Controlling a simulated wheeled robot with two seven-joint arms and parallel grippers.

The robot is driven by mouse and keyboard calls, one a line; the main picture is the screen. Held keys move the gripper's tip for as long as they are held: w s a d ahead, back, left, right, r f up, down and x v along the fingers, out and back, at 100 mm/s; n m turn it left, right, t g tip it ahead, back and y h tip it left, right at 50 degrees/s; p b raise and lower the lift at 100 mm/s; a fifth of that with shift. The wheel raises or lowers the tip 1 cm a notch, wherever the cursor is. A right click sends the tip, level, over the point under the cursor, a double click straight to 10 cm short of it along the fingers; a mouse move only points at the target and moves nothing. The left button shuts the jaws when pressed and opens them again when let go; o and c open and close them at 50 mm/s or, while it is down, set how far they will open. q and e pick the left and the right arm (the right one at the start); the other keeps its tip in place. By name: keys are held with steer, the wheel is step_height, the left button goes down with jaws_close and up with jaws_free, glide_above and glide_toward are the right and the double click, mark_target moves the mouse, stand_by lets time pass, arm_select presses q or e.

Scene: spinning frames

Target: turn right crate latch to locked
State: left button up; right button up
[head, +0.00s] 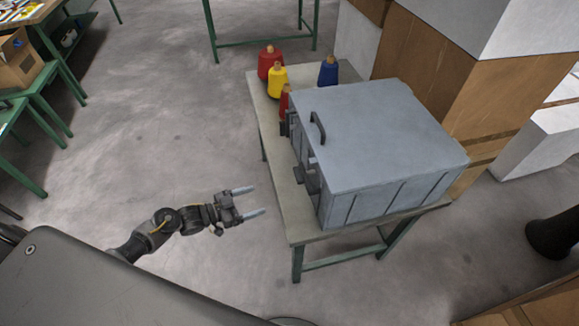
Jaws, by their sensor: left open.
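The grey-blue crate (385,137) stands on a low table with green legs. It has a flat closed lid with a dark handle (318,128) near its left edge. Small dark latch parts show on its left-facing side, one nearer the front (299,175) and one farther back (284,128). I cannot tell the setting of either latch. My left gripper (248,202) is open and empty, over the floor to the left of the table, apart from the crate. Its fingers point right toward the crate side. My right gripper is not in view.
Cardboard boxes (440,70) stand behind and right. The floor (160,130) left of the table is clear.

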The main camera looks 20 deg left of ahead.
arm_select(q)
step_height(320, 180, up, 11)
steer(key=d+m+g+h+p, duration=0.1)
steer(key=d+m+g+h, duration=0.1)
steer(key=m+h, duration=0.15)
steer(key=p, duration=0.3)
glide_toward(306, 178)
steer(key=w+d+f, duration=0.1)
steer(key=w+d, duration=0.3)
steer(key=w, duration=0.1)
steer(key=shift+a+f+n, duration=0.1)
steer(key=shift+f+n, duration=0.05)
steer(key=shift+n, duration=0.1)
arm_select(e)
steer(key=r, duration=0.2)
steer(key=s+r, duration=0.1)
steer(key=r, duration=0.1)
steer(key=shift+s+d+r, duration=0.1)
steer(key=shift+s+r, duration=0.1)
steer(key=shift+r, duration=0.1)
arm_select(q)
steer(key=c, duration=1.4)
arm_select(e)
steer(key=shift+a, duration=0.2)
